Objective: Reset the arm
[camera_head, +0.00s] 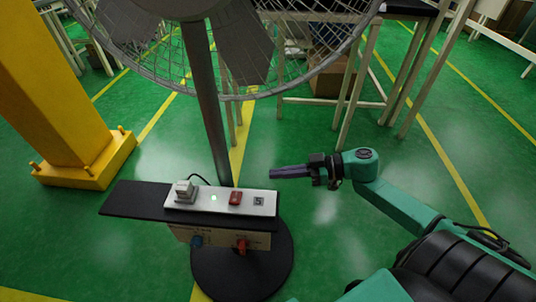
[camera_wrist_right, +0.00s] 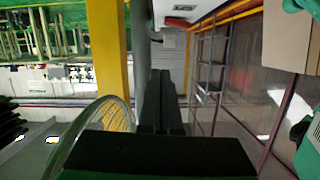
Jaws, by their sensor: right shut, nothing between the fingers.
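My right arm (camera_head: 400,207) comes in from the lower right in the head view. It is green and black. My left gripper does not show in either view.
A large fan (camera_head: 205,100) stands on a round black base (camera_head: 260,270). A black shelf (camera_head: 130,198) on its pole carries a white power strip (camera_head: 215,198) with a plug (camera_head: 184,190) and red switch (camera_head: 235,198). A yellow post (camera_head: 50,90) stands left. Green floor lies open right.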

